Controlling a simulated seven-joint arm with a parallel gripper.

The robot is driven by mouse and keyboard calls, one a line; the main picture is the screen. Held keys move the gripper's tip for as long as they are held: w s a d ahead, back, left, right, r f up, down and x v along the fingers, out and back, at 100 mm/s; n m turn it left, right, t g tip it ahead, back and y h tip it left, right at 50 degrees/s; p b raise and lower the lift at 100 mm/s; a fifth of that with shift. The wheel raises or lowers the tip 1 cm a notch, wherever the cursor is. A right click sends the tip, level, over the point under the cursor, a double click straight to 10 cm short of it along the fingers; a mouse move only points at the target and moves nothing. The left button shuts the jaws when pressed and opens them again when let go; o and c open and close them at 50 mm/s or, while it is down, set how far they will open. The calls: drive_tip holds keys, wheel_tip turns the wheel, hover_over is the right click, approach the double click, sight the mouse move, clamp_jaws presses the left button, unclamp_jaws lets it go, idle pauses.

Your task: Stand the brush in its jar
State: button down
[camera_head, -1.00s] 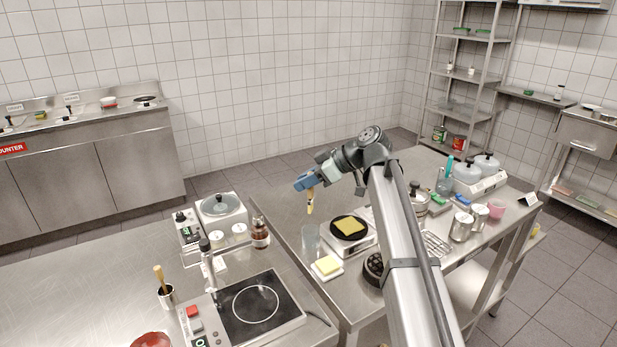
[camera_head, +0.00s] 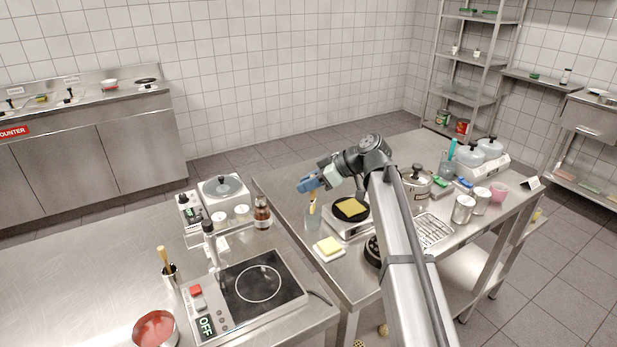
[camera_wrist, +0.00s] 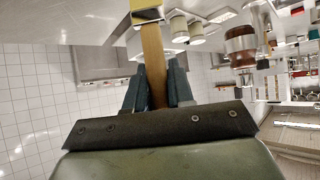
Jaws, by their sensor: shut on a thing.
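My gripper (camera_head: 313,190) is shut on the brush (camera_head: 312,207), which hangs below the fingers with its yellowish end down. In the wrist view the brush's wooden handle (camera_wrist: 153,55) runs between the two dark fingers to a yellow end at the top edge.
A black griddle (camera_head: 342,217) with a yellow slice is right of the jar. A white dish (camera_head: 338,255) with a yellow block is in front. A hotplate (camera_head: 285,282) and red-filled pot (camera_head: 172,335) lie nearer.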

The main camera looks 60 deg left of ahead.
drive_tip(key=shift+f, duration=1.5)
drive_tip(key=c, duration=0.9)
unclamp_jaws()
drive_tip(key=v, duration=1.3)
drive_tip(key=shift+w+d+r, duration=0.2)
drive_tip(key=shift+w+d, duration=0.05)
